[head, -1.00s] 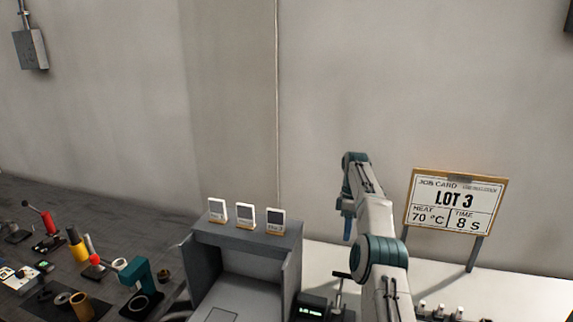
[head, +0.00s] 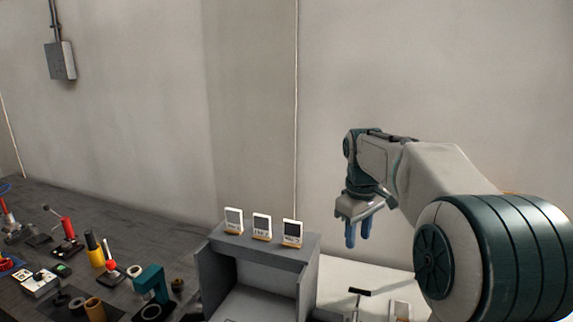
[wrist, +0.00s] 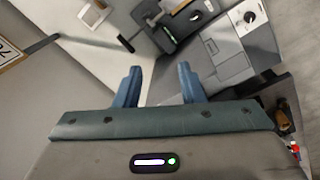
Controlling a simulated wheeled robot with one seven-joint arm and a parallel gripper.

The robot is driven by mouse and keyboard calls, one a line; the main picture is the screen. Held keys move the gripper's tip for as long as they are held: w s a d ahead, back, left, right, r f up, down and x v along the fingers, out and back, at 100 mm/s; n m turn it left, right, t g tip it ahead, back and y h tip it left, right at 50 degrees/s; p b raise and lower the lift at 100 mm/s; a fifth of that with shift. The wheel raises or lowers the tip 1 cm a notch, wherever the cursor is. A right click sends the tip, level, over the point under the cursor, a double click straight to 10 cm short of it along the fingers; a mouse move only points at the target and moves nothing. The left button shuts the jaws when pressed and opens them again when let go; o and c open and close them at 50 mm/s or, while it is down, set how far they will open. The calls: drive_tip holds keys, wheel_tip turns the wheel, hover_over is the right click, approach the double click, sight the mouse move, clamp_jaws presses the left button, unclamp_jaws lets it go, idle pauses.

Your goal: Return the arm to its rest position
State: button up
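My gripper (head: 358,230) hangs in the air to the right of the grey open-fronted cabinet, with its two blue fingers pointing down. In the wrist view its fingers (wrist: 158,88) stand apart with nothing between them. My arm is bent and fills the right side of the head view. It hides part of the white table and the place where the job card stood in view earlier.
Three small white cards (head: 262,227) stand on top of the grey cabinet (head: 308,262). A dark bench (head: 50,205) with several tools and a teal device (head: 152,283) lies to the left. A grey box (head: 61,60) hangs on the wall. The air above the cabinet is clear.

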drive_tip(key=s+f+m+t, duration=0.1)
drive_tip(key=s+f+m, duration=0.2)
drive_tip(key=s, duration=1)
drive_tip(key=s+a+f+m+t+b, duration=0.1)
drive_tip(key=s+f+m, duration=0.3)
drive_tip(key=s, duration=0.8)
wheel_tip(320, 180, down, 2)
drive_tip(key=shift+s+f+t+y, duration=0.1)
drive_tip(key=shift+s+t+y, duration=0.2)
drive_tip(key=shift+s+t, duration=0.15)
